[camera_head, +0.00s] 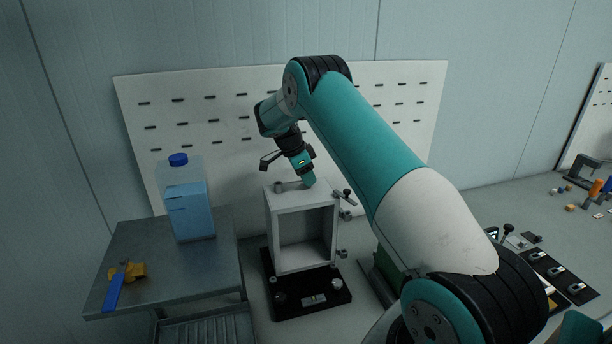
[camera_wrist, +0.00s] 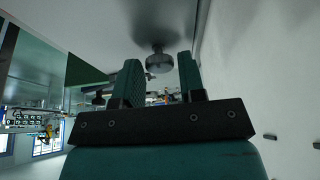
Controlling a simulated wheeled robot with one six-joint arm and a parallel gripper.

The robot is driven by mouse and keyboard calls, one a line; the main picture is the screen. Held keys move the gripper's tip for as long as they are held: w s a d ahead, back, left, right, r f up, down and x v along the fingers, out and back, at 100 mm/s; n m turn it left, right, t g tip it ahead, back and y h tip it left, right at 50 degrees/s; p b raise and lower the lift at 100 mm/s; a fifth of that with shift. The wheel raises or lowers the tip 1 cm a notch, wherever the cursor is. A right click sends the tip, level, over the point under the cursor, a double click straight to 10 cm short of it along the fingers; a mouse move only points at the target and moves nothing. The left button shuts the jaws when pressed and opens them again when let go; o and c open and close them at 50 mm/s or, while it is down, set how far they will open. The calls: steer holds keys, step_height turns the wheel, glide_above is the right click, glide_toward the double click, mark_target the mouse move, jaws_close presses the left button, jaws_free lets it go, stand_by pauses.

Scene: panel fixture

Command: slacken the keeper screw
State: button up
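The pale open-fronted box of the fixture (camera_head: 272,232) stands upright on a black base. My gripper (camera_head: 309,181) points down at the top of the box. In the wrist view my gripper's two teal fingers (camera_wrist: 159,72) are apart, with a clear gap. A round grey knob on a short stem (camera_wrist: 159,63) shows between the fingertips, with space on both sides; it may be the keeper screw, but I cannot be sure. In the head view a small stud (camera_head: 278,187) sits on the box's top left. A dark-ended handle (camera_head: 346,195) sticks out at its upper right.
A grey side table (camera_head: 215,268) at left holds a blue-capped jug (camera_head: 190,205) and a yellow valve with a blue lever (camera_head: 118,285). A slotted white board (camera_head: 150,110) stands behind. Small parts and dark plates (camera_head: 553,270) lie at right.

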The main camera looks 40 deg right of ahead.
steer(key=c, duration=0.5)
steer(key=shift+c, duration=0.2)
steer(key=shift+n+b, duration=0.3)
steer(key=shift+b, duration=0.15)
